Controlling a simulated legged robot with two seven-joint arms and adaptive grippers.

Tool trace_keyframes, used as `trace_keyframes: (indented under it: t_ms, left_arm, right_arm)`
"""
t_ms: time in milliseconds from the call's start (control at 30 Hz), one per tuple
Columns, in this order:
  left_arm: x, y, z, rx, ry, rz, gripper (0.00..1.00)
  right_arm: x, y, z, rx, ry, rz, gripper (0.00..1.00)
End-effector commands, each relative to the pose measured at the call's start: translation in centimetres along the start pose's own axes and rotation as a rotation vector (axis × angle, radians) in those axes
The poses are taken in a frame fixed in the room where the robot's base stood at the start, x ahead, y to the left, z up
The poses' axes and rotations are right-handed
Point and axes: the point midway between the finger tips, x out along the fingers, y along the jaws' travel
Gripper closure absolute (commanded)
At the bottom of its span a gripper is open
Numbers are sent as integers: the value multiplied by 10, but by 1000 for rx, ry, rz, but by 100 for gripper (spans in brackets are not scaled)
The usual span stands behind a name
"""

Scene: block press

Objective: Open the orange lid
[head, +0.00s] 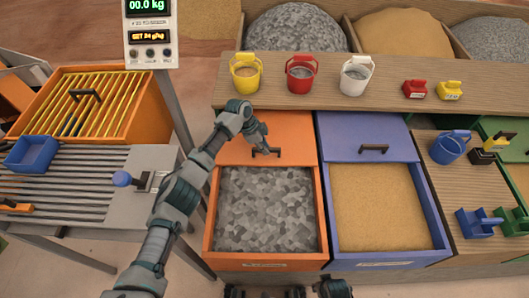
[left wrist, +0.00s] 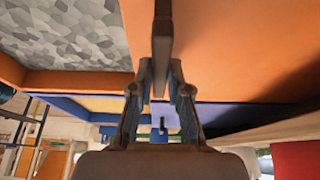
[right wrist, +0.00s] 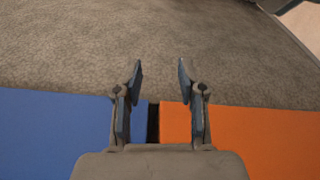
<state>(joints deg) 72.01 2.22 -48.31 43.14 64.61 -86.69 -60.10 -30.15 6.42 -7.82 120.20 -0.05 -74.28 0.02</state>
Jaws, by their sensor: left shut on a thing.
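The orange lid (head: 236,152) is slid back behind the orange bin (head: 212,225), and the bin's grey stones show across its opening. My left gripper (head: 263,147) is at the lid's dark handle. In the left wrist view the handle (left wrist: 162,40) stands between the two fingers, which are shut on it; the lid (left wrist: 240,45) shows to the right. My right gripper (right wrist: 160,75) is open and empty in the right wrist view, above the grey floor and near orange and blue bin fronts.
A blue bin (head: 437,215) of sand stands to the right, its blue lid (head: 365,135) also back. A shelf (head: 270,93) with several buckets runs behind. A slatted table (head: 60,180) and a scale display (head: 150,28) are at the left.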

Motion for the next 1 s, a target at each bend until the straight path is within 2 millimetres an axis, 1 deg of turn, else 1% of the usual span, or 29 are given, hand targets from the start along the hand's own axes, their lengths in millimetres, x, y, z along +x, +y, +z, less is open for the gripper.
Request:
trace_keyframes:
  t_ms: [100,200,567,600,667,700,1000]
  left_arm:
    - [2,-3,1,-2,0,1,100]
    - [1,-4,0,-1,0,1,100]
    - [0,-4,0,0,0,0,100]
    - [0,-4,0,0,0,0,76]
    - [0,-4,0,0,0,0,61]
    - [0,-4,0,0,0,0,58]
    - [-2,-5,0,0,0,-1,58]
  right_arm:
    - [-10,0,-2,1,3,1,60]
    - [-16,1,-2,1,4,1,60]
    - [-17,1,-4,2,3,1,60]
    - [-17,1,-4,2,3,1,60]
    - [-17,1,-5,2,4,1,60]
    - [-17,1,-5,2,4,1,60]
    - [-18,0,-3,1,6,0,60]
